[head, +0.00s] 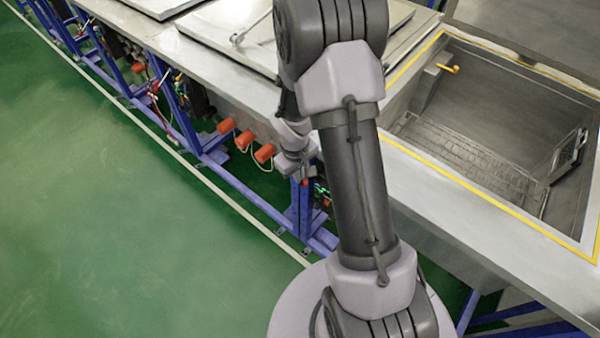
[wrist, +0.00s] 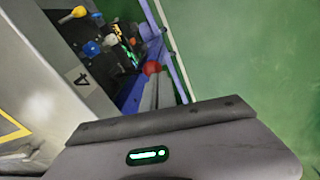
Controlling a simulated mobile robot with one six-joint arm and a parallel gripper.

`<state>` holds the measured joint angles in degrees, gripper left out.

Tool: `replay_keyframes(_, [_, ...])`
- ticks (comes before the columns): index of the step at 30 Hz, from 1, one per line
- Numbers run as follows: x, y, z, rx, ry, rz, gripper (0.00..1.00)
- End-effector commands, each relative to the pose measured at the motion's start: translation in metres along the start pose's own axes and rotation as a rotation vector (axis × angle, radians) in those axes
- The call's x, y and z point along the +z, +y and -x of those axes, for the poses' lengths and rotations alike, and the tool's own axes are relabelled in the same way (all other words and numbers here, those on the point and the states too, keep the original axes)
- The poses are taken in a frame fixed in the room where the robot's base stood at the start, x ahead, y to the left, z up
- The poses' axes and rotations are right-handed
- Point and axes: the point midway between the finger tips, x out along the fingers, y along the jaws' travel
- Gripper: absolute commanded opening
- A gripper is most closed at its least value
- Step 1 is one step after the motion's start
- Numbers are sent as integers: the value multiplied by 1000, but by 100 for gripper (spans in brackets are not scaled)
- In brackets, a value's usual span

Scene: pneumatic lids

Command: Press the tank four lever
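In the wrist view a tank side carries a label "4" (wrist: 82,78). A red ball knob (wrist: 151,67) sits near the blue frame. I cannot tell which of these is the tank four lever. My gripper (head: 294,165) is beside the front of the tank row in the head view, partly hidden by my arm. Its grey body with a green light fills the lower wrist view. Its fingertips cannot be made out.
Orange cylinders (head: 264,153) stick out below the counter edge, left of my gripper. An open tank (head: 470,120) with a yellow border is at the right. Blue frame legs (head: 215,158) line the tank row. The green floor (head: 120,230) at the left is clear.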

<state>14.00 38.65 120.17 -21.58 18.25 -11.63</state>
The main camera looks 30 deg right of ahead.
Motion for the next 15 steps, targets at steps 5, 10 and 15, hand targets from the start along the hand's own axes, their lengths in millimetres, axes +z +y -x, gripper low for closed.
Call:
replay_keyframes(5, [3, -10, -17, 0, 0, 0, 0])
replay_keyframes(10, [5, -20, -33, 0, 0, 0, 0])
replay_keyframes(15, [8, -28, -53, 0, 0, 0, 0])
